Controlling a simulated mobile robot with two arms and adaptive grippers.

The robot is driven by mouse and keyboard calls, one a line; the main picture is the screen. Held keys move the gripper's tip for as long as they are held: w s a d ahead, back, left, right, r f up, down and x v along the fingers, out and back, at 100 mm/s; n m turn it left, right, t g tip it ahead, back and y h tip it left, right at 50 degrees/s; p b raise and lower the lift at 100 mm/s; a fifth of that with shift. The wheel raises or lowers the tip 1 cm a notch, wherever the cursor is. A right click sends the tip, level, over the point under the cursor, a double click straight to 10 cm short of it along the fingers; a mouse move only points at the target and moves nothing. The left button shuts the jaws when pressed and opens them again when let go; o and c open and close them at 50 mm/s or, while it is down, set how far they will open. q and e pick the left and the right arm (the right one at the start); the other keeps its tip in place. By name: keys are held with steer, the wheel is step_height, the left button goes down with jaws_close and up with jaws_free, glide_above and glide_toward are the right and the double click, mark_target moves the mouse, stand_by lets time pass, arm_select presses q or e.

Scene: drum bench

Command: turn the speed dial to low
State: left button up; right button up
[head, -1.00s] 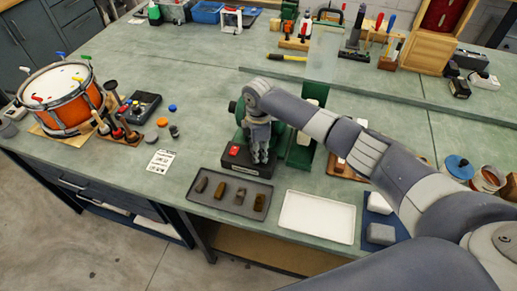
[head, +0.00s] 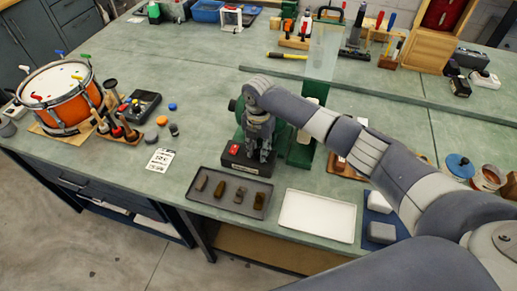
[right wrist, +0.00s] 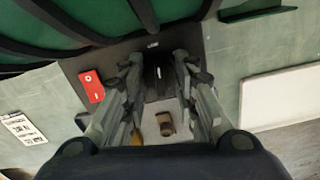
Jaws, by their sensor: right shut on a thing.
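The speed dial (right wrist: 158,83) looks like a dark knob with a white line on the black base of a green machine (right wrist: 120,20). It sits between the fingers of my right gripper (right wrist: 158,78), which are shut on it. The white line points roughly up and down in the right wrist view. In the head view, my right gripper (head: 260,152) points down at the machine's base (head: 246,166) and hides the dial. No low marking can be read. My left gripper is not in view.
A red switch (right wrist: 92,85) is on the base, left of the fingers. A dark tray (head: 222,211) with several brown pieces and a white tray (head: 318,215) lie in front. A drum (head: 62,98) stands at the left. A printed card (head: 160,160) lies left of the machine.

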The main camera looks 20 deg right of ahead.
mark_target(258, 150)
steer(key=shift+n, duration=0.6)
steer(key=o, duration=1.1)
steer(key=shift+r, duration=0.3)
step_height(258, 150, up, 12)
steer(key=shift+f, duration=0.25)
